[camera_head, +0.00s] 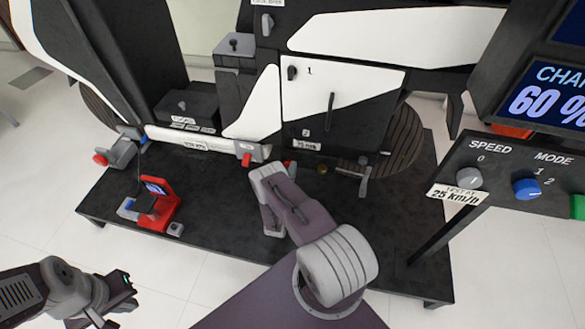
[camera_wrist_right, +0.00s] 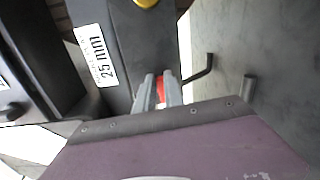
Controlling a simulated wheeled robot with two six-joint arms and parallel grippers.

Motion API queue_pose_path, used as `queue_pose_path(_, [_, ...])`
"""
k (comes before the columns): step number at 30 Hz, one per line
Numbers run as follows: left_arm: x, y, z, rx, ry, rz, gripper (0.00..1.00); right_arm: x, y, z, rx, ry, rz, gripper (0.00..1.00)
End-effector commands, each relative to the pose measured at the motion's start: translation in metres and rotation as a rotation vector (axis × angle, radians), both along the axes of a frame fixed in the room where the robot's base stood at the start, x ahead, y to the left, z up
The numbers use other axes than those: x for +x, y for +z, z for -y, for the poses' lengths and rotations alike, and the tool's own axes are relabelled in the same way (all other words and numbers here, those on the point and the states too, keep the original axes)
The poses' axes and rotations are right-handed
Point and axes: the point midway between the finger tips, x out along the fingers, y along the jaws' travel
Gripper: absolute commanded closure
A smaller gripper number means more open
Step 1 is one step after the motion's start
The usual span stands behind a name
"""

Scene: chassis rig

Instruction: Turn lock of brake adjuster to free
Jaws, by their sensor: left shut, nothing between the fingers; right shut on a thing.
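No part in view is legibly labelled as the brake adjuster or its lock. My right gripper (camera_wrist_right: 161,80) reaches to the lower front of the rig, its two grey fingers shut on a small red piece (camera_wrist_right: 160,91). The piece is mostly hidden between the fingers. It sits by the dark block with the 25 mm label (camera_wrist_right: 92,57); that label also shows in the head view (camera_head: 307,145). In the head view my right gripper and wrist cover part of this area. My left gripper (camera_head: 126,289) is shut and empty at the lower left, away from the rig.
A red tab (camera_head: 246,160) shows left of my right gripper. A red device with a screen (camera_head: 158,201) stands on the black platform (camera_head: 105,208). A console (camera_head: 530,170) occupies the right.

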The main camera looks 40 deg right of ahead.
Motion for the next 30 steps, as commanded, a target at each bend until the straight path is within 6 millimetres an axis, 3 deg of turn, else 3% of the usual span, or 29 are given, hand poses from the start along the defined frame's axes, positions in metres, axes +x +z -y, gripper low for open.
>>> queue_pose_path(23, [0.0, 0.0039, 0.0, 0.0, 0.0, 0.0, 1.0, -0.0005, -0.0031, -0.0005, 0.058, 0.001, 0.068, 1.0])
queue_pose_path(24, [0.0, 0.0039, 0.0, 0.0, 0.0, 0.0, 1.0, -0.0006, -0.0031, -0.0005, 0.058, 0.001, 0.068, 0.79])
queue_pose_path(26, [0.0, 0.0039, 0.0, 0.0, 0.0, 0.0, 1.0, -0.0005, -0.003, -0.0005, 0.058, 0.001, 0.068, 0.65])
queue_pose_path(30, [0.0, 0.0039, 0.0, 0.0, 0.0, 0.0, 1.0, -0.0003, -0.0025, -0.0003, 0.057, 0.001, 0.068, 0.65])
